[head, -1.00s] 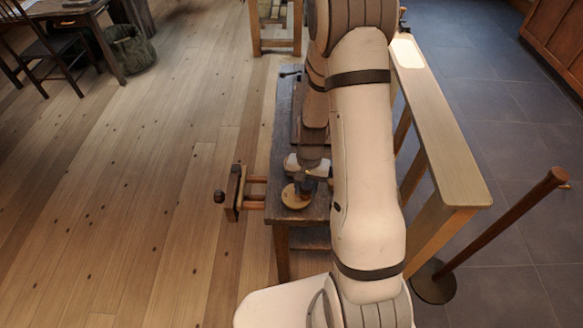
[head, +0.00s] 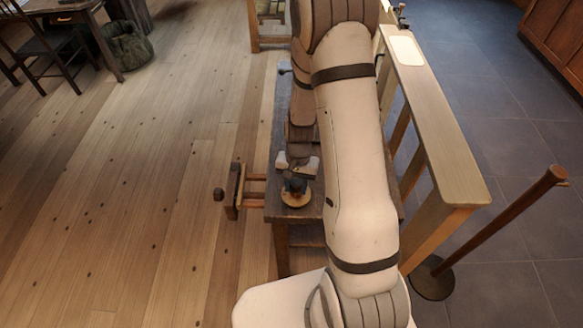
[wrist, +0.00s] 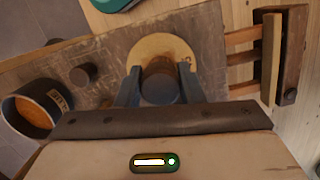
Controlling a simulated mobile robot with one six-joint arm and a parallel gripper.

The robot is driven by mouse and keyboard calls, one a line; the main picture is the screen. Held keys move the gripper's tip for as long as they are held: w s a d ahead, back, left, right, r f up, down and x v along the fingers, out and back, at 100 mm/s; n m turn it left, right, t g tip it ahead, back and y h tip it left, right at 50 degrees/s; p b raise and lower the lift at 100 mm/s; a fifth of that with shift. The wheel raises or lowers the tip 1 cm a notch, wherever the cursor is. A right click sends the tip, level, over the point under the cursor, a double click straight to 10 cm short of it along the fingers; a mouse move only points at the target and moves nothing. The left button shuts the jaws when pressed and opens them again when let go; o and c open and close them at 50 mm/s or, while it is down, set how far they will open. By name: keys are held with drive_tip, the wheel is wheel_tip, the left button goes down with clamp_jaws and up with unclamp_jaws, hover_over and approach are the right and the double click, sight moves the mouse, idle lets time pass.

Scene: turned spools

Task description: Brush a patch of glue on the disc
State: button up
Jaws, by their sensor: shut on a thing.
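The pale wooden disc (wrist: 165,46) lies on the workbench, and it also shows in the head view (head: 295,199) near the bench's front end. My gripper (wrist: 160,76) is shut on a dark, round-ended thing (wrist: 160,84), likely the brush, over the disc's near part. Its lower end is hidden, so I cannot tell whether it touches the disc. A small orange-brown mark (wrist: 186,62) shows near the disc's right edge. In the head view, my gripper (head: 296,182) is just above the disc. A dark pot with orange-brown contents (wrist: 34,108) stands at the left in the wrist view.
A dark round knob (wrist: 83,74) stands on the workbench (wrist: 110,65) between pot and disc. A wooden vise (head: 235,192) juts from the bench's left side. A narrow wooden rail table (head: 440,140) and a post on a round base (head: 500,230) stand to the right.

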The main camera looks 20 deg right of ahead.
drive_tip(key=d, duration=0.1)
drive_tip(key=s+d, duration=0.1)
drive_tip(key=d, duration=0.1)
drive_tip(key=shift+a+b, duration=0.2)
drive_tip(key=shift+b, duration=0.15)
drive_tip(key=shift+w+a, duration=0.4)
drive_tip(key=shift+a, duration=0.35)
drive_tip(key=shift+w+a, duration=0.25)
drive_tip(key=shift+a, duration=0.7)
drive_tip(key=shift+w+a, duration=0.25)
drive_tip(key=shift+a, duration=0.65)
drive_tip(key=shift+w+a+r, duration=0.1)
drive_tip(key=shift+a+r, duration=0.05)
drive_tip(key=shift+r, duration=0.15)
wheel_tip(320, 180, up, 8)
drive_tip(key=p, duration=0.4)
drive_tip(key=shift+f+p, duration=0.25)
drive_tip(key=shift+p, duration=0.05)
